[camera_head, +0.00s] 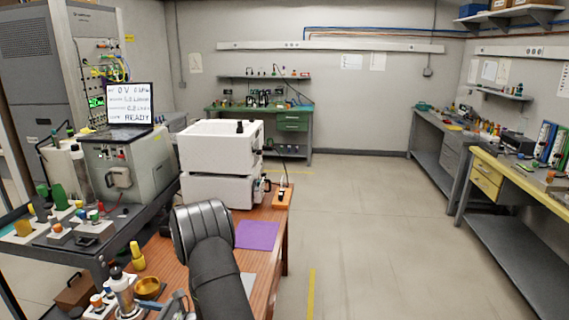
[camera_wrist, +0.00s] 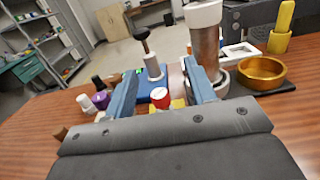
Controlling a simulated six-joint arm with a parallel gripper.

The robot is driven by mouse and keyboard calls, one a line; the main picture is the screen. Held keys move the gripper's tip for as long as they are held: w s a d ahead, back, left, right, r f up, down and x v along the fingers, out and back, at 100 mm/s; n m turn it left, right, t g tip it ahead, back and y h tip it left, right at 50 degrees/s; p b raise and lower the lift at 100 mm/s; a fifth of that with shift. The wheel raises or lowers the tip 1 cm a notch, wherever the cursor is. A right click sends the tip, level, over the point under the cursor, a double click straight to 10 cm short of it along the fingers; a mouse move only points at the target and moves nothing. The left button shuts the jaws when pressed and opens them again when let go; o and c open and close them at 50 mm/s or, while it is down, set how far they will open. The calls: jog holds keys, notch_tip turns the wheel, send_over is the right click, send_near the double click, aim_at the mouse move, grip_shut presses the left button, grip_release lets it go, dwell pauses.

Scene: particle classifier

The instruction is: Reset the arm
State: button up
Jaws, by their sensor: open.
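My gripper (camera_wrist: 162,85) is open in the wrist view, with its two blue-grey fingers apart. Nothing is held between them. In the head view my dark arm reaches down over the wooden table, and part of my gripper (camera_head: 177,304) shows low at the front edge of the picture, beside the small items there.
A copper-coloured cylinder (camera_wrist: 205,50) stands close by the right finger, with a brass bowl (camera_wrist: 262,72) and yellow piece (camera_wrist: 281,28) further right. A white box stack (camera_head: 215,148) stands behind my arm. A purple mat (camera_head: 257,235) lies clear on the table (camera_head: 278,215).

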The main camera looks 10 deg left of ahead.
jog(key=w+d+r, duration=0.3)
jog(key=d+r, duration=0.1)
jog(key=d, duration=0.2)
jog(key=s+d+f+n+g+h, duration=0.1)
jog(key=f+n+g+h, duration=0.1)
jog(key=n+h, duration=0.6)
jog(key=s+d+f+n+g+h, duration=0.1)
jog(key=s+f+n+g+h, duration=0.1)
jog(key=n+h, duration=0.6)
jog(key=shift+d+f+g+h, duration=0.4)
jog(key=shift+f+g+h, duration=0.3)
jog(key=shift+g, duration=0.7)
dwell(0.7)
